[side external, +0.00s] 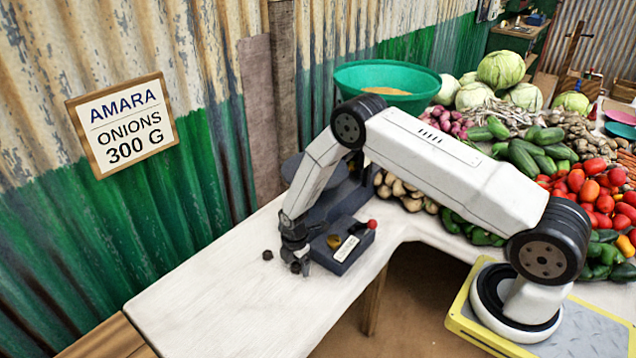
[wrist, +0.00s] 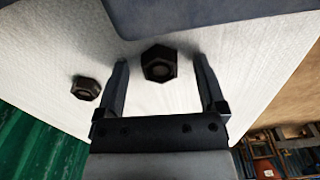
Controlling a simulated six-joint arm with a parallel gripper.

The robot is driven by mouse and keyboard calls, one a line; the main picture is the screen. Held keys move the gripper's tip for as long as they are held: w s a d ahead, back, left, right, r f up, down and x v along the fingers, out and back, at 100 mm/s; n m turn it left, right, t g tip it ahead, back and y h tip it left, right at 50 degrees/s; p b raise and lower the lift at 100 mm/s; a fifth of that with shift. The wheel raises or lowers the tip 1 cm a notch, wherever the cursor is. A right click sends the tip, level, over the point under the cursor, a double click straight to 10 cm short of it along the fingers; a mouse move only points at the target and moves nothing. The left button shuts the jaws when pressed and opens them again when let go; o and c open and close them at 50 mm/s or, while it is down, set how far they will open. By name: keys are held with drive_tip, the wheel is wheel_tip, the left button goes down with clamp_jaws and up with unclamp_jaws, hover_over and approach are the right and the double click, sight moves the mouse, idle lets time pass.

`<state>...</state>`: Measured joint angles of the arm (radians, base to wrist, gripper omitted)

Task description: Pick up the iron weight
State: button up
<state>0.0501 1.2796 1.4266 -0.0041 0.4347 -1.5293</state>
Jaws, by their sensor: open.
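A dark hexagonal iron weight (wrist: 159,63) lies on the pale tabletop, between and slightly beyond my fingertips in the wrist view. It also shows under my gripper in the side view (side external: 295,267). A second, similar dark hexagonal weight (wrist: 86,88) lies outside the left finger, and in the side view it sits to the left (side external: 267,255). My gripper (wrist: 162,68) is open, with one finger on each side of the first weight. It points down at the table (side external: 294,256). I cannot tell the exact height of the fingertips.
A dark box (side external: 346,262) with a label, a brass-coloured piece (side external: 334,241) and a red knob (side external: 372,224) stands close right of my gripper. A dark scale (side external: 345,200) is behind, partly hidden by my arm. The table's front left (side external: 215,310) is clear. Vegetables fill the right.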

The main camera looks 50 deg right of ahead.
clamp_jaws()
idle(0.3)
drive_tip(key=shift+r, duration=0.25)
drive_tip(key=shift+r, duration=0.45)
drive_tip(key=s+r, duration=1.1)
drive_tip(key=s, duration=0.3)
drive_tip(key=shift+a+r, duration=0.25)
drive_tip(key=shift+r, duration=0.1)
